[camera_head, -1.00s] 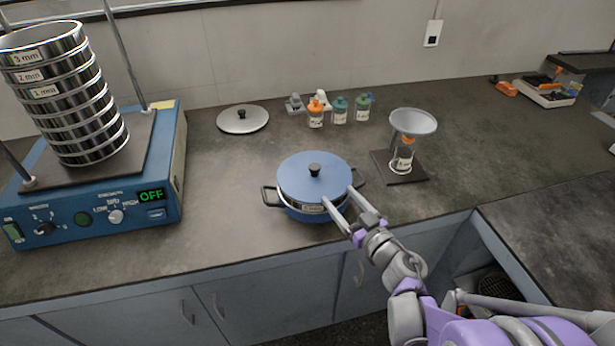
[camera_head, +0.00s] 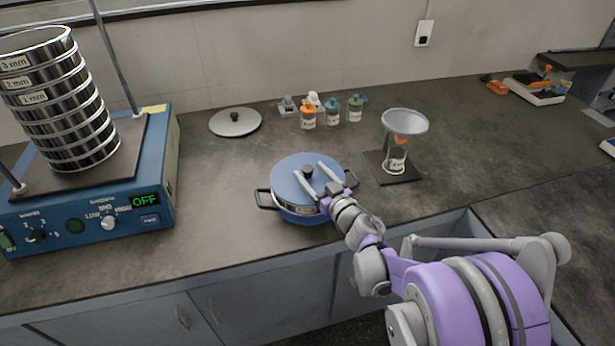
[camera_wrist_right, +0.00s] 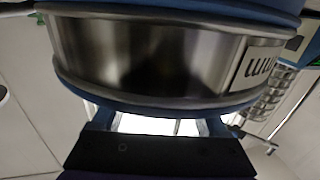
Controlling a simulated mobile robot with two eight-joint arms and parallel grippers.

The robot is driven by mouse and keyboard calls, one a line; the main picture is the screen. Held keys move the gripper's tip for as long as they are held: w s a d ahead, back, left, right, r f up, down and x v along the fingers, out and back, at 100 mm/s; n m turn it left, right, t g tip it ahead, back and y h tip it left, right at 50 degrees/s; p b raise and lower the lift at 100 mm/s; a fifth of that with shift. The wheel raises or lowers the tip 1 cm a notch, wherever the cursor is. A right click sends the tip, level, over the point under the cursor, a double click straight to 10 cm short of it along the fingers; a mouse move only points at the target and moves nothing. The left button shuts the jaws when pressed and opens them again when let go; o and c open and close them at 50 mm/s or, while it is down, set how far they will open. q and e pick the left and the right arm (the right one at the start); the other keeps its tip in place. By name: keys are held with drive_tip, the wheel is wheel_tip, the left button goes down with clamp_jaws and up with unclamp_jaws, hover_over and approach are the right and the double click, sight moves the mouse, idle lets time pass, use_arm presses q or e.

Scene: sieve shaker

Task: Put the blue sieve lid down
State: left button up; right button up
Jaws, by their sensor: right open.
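The blue sieve lid (camera_head: 288,188), with a black knob (camera_head: 307,171) in its middle, lies flat on top of a steel sieve with a label. Under it is a blue pan (camera_head: 300,217) with black side handles, standing on the bench. My right gripper (camera_head: 309,168) is open, with one finger on either side of the knob in the head view. Contact with the knob cannot be told. The right wrist view shows the steel sieve wall (camera_wrist_right: 150,55) close up; the knob is not seen there. My left gripper is not in view.
The blue shaker (camera_head: 90,195), with a tall sieve stack (camera_head: 62,100), stands left. A grey lid (camera_head: 235,123) lies behind. Several small bottles (camera_head: 308,117) stand at the back, and a funnel (camera_head: 405,121) on a stand is right. Bench is clear between shaker and pan.

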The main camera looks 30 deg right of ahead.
clamp_jaws()
idle(0.4)
